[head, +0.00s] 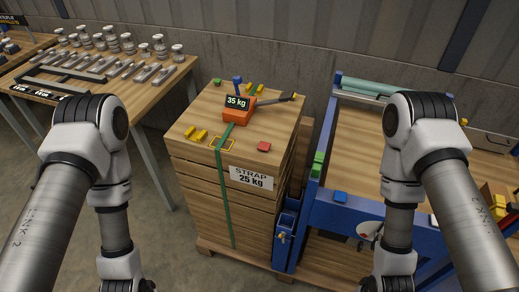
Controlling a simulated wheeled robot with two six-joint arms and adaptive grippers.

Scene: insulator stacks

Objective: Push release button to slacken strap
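A green strap (228,190) runs over the top and down the front of a wooden crate stack (195,165). An orange tensioner (238,116) sits on top, with a display reading 35 kg, a dark lever (272,101) pointing right and a blue knob (238,82) at its back. A small red block (264,146) lies on the top near the front right. I cannot tell which part is the release button. A white label (251,178) on the front reads STRAP 25 kg. Both my arms hang in front, left and right of the stack; their grippers are below the picture.
A wooden table (150,88) at the back left holds metal insulators and bars. A blue-framed workbench (345,212) stands close on the right of the stack. Small yellow pieces (197,135) lie on the stack's top left. Grey floor (150,225) is bare at the left front.

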